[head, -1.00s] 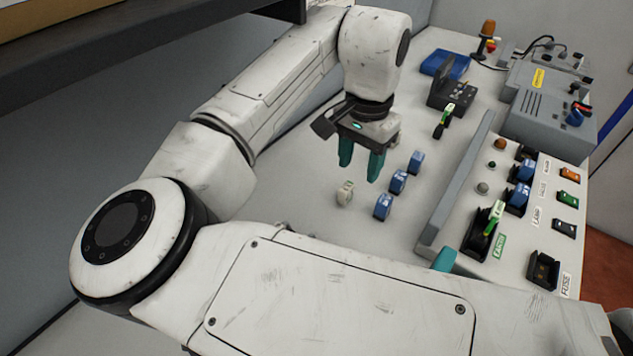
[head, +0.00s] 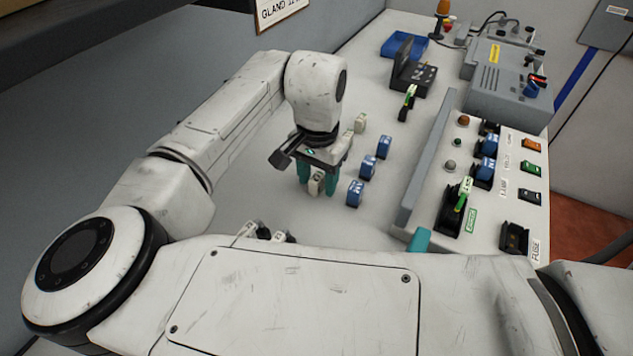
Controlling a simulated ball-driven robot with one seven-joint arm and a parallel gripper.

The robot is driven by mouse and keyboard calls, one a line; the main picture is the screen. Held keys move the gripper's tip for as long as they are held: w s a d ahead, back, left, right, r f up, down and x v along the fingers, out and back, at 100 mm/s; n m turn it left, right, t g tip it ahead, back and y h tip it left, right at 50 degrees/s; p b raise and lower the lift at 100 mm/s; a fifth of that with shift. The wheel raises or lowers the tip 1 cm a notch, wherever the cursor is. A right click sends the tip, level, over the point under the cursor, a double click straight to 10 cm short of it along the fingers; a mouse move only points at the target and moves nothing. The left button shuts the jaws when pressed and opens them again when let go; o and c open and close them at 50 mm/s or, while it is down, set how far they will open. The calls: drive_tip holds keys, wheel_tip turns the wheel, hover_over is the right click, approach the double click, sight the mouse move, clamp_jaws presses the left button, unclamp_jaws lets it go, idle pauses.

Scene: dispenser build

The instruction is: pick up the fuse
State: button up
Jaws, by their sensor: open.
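A small cream block (head: 317,184), which looks like the fuse, stands upright on the white bench top. My gripper (head: 317,186) points down over it with its two teal fingers apart, one on each side of the block. The jaws are open; I cannot tell whether either finger touches it. A second cream block (head: 361,122) stands farther back, just beyond the gripper. The panel (head: 462,139) at right has a black socket (head: 514,238) beside the label FUSE.
Several blue blocks (head: 355,193) stand in a row close right of the gripper. A black and green switch (head: 407,102), a black open box (head: 415,76) and a blue tray (head: 404,44) lie farther back. A grey box (head: 504,82) stands behind the panel.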

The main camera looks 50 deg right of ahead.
clamp_jaws()
idle(0.4)
drive_tip(key=shift+r, duration=0.1)
